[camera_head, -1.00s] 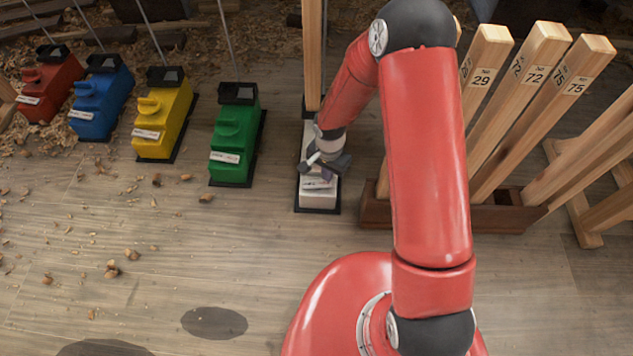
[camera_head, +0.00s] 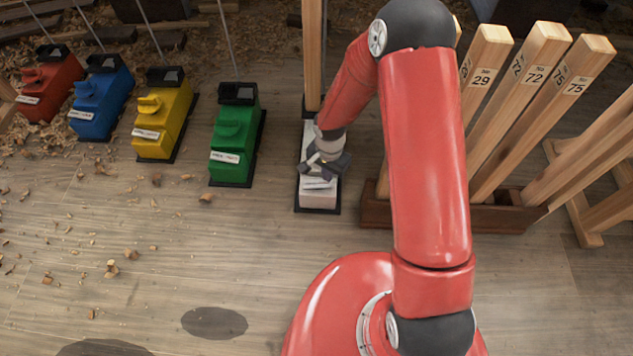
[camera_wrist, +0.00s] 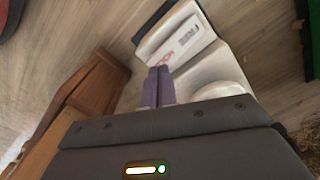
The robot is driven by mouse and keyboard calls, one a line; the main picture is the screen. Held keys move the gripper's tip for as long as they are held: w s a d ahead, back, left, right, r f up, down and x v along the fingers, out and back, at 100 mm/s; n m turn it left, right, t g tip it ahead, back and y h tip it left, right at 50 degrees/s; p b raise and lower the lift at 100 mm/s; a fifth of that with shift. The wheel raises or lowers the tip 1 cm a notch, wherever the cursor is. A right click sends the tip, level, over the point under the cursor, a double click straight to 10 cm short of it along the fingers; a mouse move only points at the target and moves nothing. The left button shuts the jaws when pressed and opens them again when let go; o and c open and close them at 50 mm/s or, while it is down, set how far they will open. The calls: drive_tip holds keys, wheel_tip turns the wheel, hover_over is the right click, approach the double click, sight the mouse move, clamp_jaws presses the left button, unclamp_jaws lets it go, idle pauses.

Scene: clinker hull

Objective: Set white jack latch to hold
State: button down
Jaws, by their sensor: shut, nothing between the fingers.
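The white jack (camera_head: 318,198) stands on a dark base on the floor in the head view, with a wooden post rising behind it. In the wrist view the white jack (camera_wrist: 215,68) shows its label (camera_wrist: 190,45) and a rounded white part (camera_wrist: 222,90), which may be the latch. My gripper (camera_head: 318,178) is over the top of the jack and hides much of it. In the wrist view the purple fingertips of my gripper (camera_wrist: 158,85) are together, with nothing between them, close beside the jack's body. I cannot tell whether they touch it or how the latch is set.
A green jack (camera_head: 235,140), a yellow jack (camera_head: 163,115), a blue jack (camera_head: 100,95) and a red jack (camera_head: 50,85) stand to the left. A wooden rack (camera_head: 480,215) with numbered posts stands close to the right. The floor in front is clear apart from wood chips.

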drive_tip(key=shift+f, duration=1.4)
idle(0.4)
drive_tip(key=shift+r+p, duration=2.2)
drive_tip(key=shift+r, duration=1.4)
drive_tip(key=shift+f, duration=0.1)
